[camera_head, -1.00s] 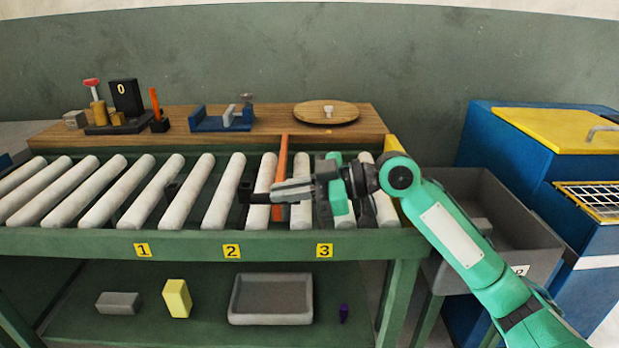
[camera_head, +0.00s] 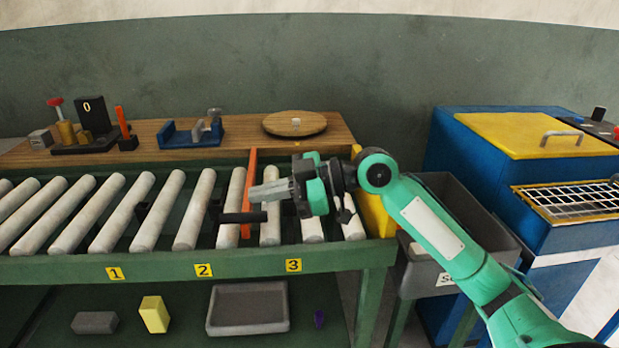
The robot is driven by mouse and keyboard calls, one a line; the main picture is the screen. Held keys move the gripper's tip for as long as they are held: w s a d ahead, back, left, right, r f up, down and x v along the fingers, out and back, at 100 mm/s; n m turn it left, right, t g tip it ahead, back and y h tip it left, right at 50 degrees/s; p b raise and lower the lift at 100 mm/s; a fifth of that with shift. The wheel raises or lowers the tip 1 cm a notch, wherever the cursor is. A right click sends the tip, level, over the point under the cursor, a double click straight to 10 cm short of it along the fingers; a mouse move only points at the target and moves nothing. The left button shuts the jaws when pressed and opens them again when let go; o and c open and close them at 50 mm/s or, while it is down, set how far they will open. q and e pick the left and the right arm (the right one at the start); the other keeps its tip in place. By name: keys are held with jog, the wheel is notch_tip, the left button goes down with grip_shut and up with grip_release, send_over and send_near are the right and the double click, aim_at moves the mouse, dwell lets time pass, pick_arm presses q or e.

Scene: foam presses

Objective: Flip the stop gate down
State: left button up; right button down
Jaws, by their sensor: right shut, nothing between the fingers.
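A slim orange bar (camera_head: 252,175) runs across the roller conveyor, left of my right gripper; I take it as the stop gate, but its pose is hard to tell. My right gripper (camera_head: 256,192) reaches in from the right above the rollers. Its grey fingers are shut and empty, pointing left, with their tips overlapping the bar in the picture; contact cannot be told. A short dark bar (camera_head: 240,217) lies just below the fingertips in the picture, and I cannot tell what it belongs to. My left gripper is not in view.
The green conveyor frame (camera_head: 160,267) bears labels 1, 2 and 3. A wooden shelf (camera_head: 240,130) behind holds fixtures and a round board. A yellow end piece (camera_head: 375,212) and a grey bin (camera_head: 455,200) stand right, beside a blue cabinet (camera_head: 470,150).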

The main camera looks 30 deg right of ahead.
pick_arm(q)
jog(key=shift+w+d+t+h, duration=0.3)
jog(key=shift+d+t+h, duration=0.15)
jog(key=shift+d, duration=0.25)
pick_arm(e)
jog(key=v, duration=0.7)
jog(key=shift+d, duration=0.25)
jog(key=shift+s+r, duration=0.1)
